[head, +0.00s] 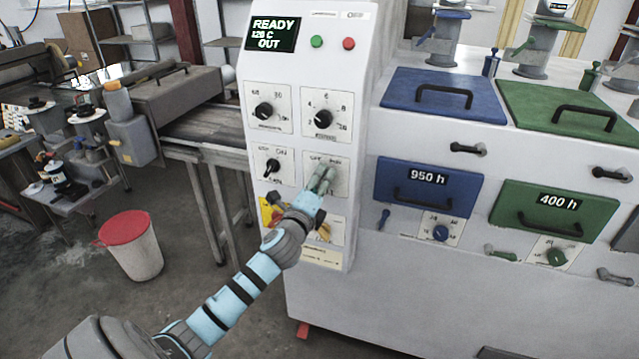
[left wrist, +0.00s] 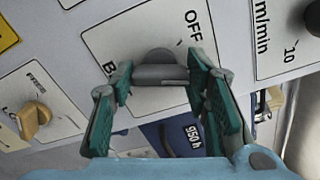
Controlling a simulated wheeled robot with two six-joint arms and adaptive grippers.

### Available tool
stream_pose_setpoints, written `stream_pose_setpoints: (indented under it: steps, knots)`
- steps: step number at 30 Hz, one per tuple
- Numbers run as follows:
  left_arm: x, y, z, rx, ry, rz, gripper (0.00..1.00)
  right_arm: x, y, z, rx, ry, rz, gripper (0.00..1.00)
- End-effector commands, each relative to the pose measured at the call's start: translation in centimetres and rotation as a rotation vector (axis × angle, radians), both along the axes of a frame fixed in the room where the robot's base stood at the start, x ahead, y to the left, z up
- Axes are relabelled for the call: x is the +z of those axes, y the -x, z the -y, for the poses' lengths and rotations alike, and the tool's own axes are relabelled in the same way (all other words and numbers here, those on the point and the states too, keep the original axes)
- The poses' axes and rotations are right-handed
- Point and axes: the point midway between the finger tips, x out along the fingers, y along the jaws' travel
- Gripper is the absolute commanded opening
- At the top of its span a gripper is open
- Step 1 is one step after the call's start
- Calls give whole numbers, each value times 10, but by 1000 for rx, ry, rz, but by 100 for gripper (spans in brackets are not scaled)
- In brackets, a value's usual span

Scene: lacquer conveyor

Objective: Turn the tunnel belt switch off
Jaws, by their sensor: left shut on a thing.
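The tunnel belt switch is a dark rotary knob on a white plate (head: 341,186) in the right column of the white control panel. In the left wrist view the grey knob (left wrist: 158,66) sits between my green finger pads, beside the printed word OFF and a partly hidden label starting with B. My left gripper (head: 322,178) is shut on this knob; the gripper (left wrist: 160,78) also shows in the left wrist view. In the head view my fingers hide the knob. I cannot tell which way its pointer is set. My right gripper is not in view.
Two dials (head: 324,117) sit above, and another black switch (head: 272,168) is on the left. The display (head: 273,34) reads READY, 128 C, OUT. Lower yellow controls (head: 268,211) lie close to my wrist. Blue (head: 427,190) and green drawers stand right; a red-lidded bin (head: 132,247) stands left.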

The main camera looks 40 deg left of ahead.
Motion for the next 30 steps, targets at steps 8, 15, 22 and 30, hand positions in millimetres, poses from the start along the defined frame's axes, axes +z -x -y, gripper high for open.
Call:
stream_pose_setpoints:
  steps: [8, 15, 22, 30]
  knots:
    - [-1, 0, 0, 0, 222, 77, 15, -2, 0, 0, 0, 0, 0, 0]
    - [-2, 0, 0, 1, 440, 151, 15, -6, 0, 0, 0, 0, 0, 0]
    - [-3, 0, 0, 0, 644, 224, 15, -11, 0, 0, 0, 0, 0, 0]
    - [-4, 0, 0, 0, 867, 301, 15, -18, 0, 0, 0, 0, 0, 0]
